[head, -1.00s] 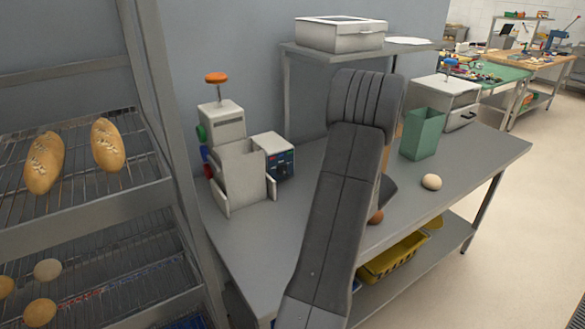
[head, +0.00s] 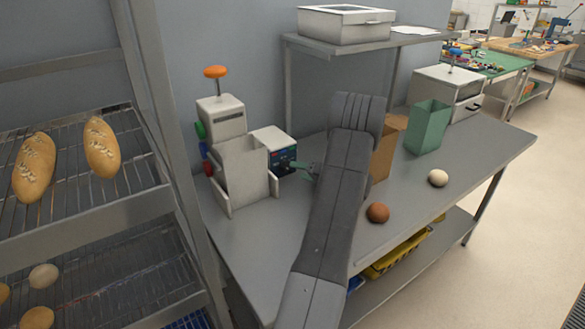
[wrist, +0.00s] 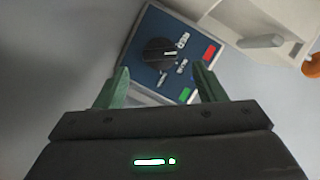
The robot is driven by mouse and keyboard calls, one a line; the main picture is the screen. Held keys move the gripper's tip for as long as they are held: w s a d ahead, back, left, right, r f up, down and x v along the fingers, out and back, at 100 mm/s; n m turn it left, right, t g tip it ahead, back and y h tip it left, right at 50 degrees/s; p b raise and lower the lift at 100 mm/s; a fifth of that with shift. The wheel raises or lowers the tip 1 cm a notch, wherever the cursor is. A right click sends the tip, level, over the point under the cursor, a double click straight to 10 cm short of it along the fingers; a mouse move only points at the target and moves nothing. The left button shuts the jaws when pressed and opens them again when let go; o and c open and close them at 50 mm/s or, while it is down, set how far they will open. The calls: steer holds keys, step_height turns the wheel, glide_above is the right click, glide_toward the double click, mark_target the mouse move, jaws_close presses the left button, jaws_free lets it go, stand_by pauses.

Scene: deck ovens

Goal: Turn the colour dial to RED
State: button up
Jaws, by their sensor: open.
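The colour dial (wrist: 159,53) is a round black knob with a pale pointer mark, on a blue panel (wrist: 152,25) with white lettering. A red patch (wrist: 208,51) and a green patch (wrist: 184,94) sit at the panel's edge. In the head view the panel is the blue front (head: 284,160) of a small white box beside the white machine. My gripper (wrist: 160,85) is open, with its two green fingers apart and the dial beyond the gap between them. It does not appear to touch the dial. The lettering is too blurred to read for certain.
The white machine (head: 240,172) with an orange knob (head: 215,72) stands left of the panel. A brown roll (head: 378,212), a pale roll (head: 438,178), a cardboard box (head: 384,155) and a green bin (head: 428,127) are on the grey table. A bread rack (head: 90,215) stands at left.

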mark_target(286, 168)
steer(key=shift+x, duration=2.25)
steer(key=shift+c, duration=0.2)
